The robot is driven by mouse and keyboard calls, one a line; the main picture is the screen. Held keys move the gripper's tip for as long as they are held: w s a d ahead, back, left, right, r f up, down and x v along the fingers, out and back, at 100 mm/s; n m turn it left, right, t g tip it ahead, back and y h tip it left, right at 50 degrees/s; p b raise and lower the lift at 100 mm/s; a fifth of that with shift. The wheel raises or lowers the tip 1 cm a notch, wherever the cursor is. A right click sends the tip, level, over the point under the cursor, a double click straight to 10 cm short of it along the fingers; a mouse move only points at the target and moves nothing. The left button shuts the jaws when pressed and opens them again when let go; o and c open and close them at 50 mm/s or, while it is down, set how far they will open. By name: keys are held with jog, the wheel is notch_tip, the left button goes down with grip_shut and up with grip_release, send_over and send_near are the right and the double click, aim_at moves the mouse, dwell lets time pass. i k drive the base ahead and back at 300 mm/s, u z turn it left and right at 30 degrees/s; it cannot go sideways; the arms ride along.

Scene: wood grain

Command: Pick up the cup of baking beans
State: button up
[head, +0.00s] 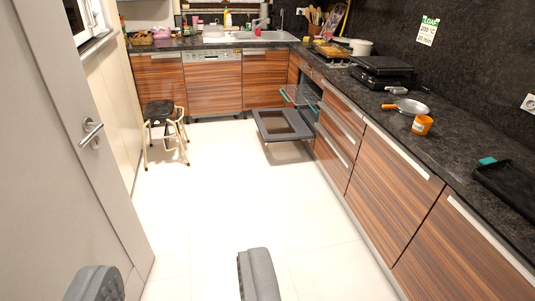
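A small orange cup (422,126) with a pale label stands upright on the dark countertop (440,148) at the right. It looks like the cup of baking beans, but its contents are too small to make out. My gripper (176,281) shows at the bottom edge, with its two grey fingers wide apart and nothing between them. It is over the pale floor, well left of the cup and far from it.
A pan (408,106) lies just behind the cup, and a black tray (507,188) lies nearer. The oven door (283,125) hangs open into the room. A stool (163,125) stands back left, and a door (65,150) fills the left. The middle floor is clear.

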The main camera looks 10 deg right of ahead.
aim_at(422, 124)
jog(key=z, duration=0.3)
jog(key=i, duration=1.3)
jog(key=z, duration=0.8)
jog(key=i, duration=1.5)
jog(key=z, duration=0.4)
jog(key=i, duration=0.55)
jog(key=z, duration=0.2)
